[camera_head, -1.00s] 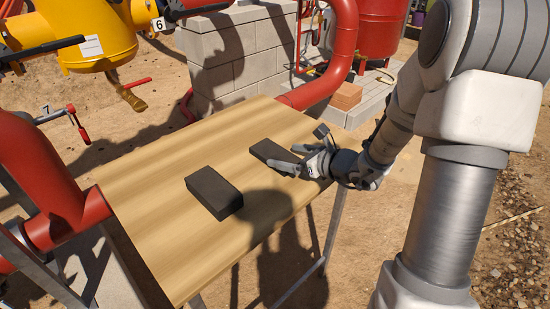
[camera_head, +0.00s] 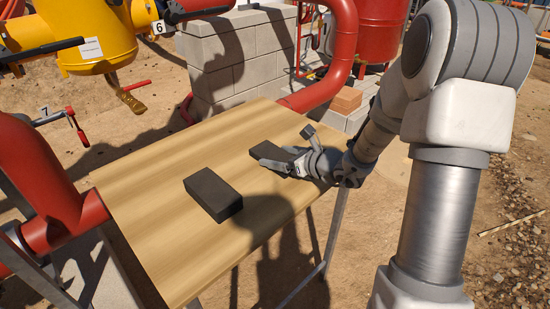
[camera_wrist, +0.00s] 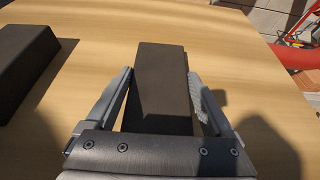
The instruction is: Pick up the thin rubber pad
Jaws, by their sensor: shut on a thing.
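The thin rubber pad (camera_head: 262,150) is a flat dark rectangle lying on the wooden table, right of a thicker dark block. My gripper (camera_head: 289,150) is low at the table, reaching in from the right with its fingers on either side of the pad. In the wrist view the pad (camera_wrist: 160,90) runs lengthwise between the two fingers of my gripper (camera_wrist: 161,76), which are shut on its long sides. Its near end is hidden by the gripper body. I cannot see any clear gap under the pad.
The thicker dark block (camera_head: 213,193) lies on the wooden table (camera_head: 190,255) left of the pad and apart from it; it also shows in the wrist view (camera_wrist: 22,62). Red pipes (camera_head: 40,175) and a grey block wall (camera_head: 235,60) stand beyond the table edges. The table's far part is clear.

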